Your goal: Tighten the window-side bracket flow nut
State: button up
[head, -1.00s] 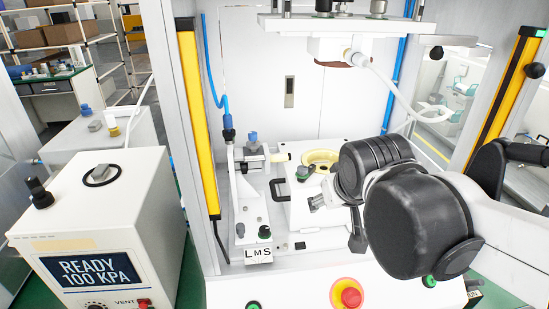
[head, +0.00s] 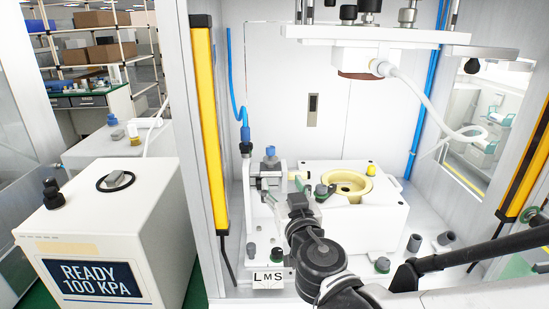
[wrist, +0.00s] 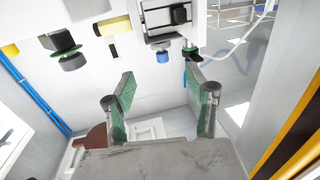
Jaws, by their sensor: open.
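The grey bracket (head: 270,180) stands left of the white press block, with a blue-capped fitting (head: 270,151) on top. A dark nut with a green ring (head: 322,191) sits right of the bracket; the wrist view shows a similar nut (wrist: 71,61) left of my fingers. Another green-ringed dark piece (wrist: 193,52) lies by the right fingertip; contact cannot be told. I cannot tell which is the window-side flow nut. My gripper (wrist: 160,76) is open and empty, its green-padded fingers apart. In the head view my gripper (head: 299,204) is in front of the bracket and partly hides it.
The white block (head: 375,225) holds a cream ring (head: 348,184). The press head (head: 365,60) with its white hose hangs above. A yellow post (head: 207,110) stands at left, beside the READY display (head: 90,277).

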aim_at(270, 162)
jog(key=w+a, duration=0.1)
jog(key=w, duration=0.3)
jog(key=w+a, duration=0.1)
jog(key=w, duration=0.8)
jog(key=shift+w+a, duration=0.25)
jog(key=shift+a, duration=0.15)
jog(key=shift+c, duration=0.4)
jog(key=c, duration=1.2)
jog(key=shift+h, duration=0.3)
jog(key=shift+a+m+h+b, duration=0.1)
jog(key=shift+m+h+b, duration=0.4)
jog(key=shift+m+h, duration=1)
jog(key=shift+h, duration=0.5)
